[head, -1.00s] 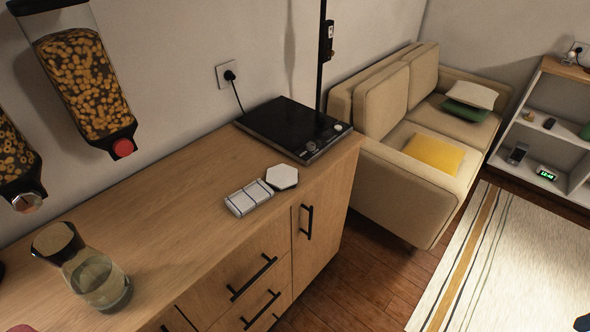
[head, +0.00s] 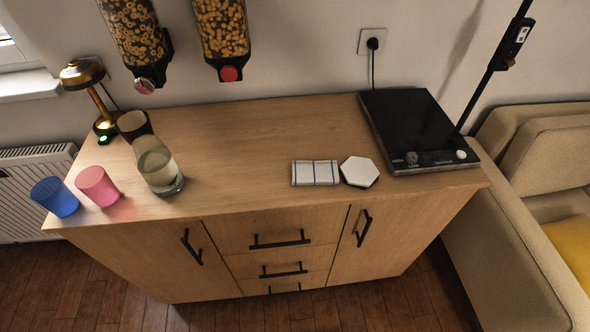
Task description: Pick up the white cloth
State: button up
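The white cloth (head: 315,173) lies folded on the wooden counter, near its front edge and right of the middle. It has thin dark blue lines. A white hexagonal coaster or tile (head: 359,171) lies just to its right, very close to it. My gripper is not in view.
The wooden counter (head: 260,128) is bare behind the cloth and to its left. A black hotplate (head: 412,125) stands at the right. A glass carafe (head: 158,167), a pink cup (head: 97,186), a blue cup (head: 55,197) and a brass lamp (head: 84,75) stand at the left. Cereal dispensers (head: 222,30) hang above.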

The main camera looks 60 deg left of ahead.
aim_at(326, 172)
jog(key=u, duration=0.95)
jog(key=i, duration=0.85)
jog(key=u, duration=0.8)
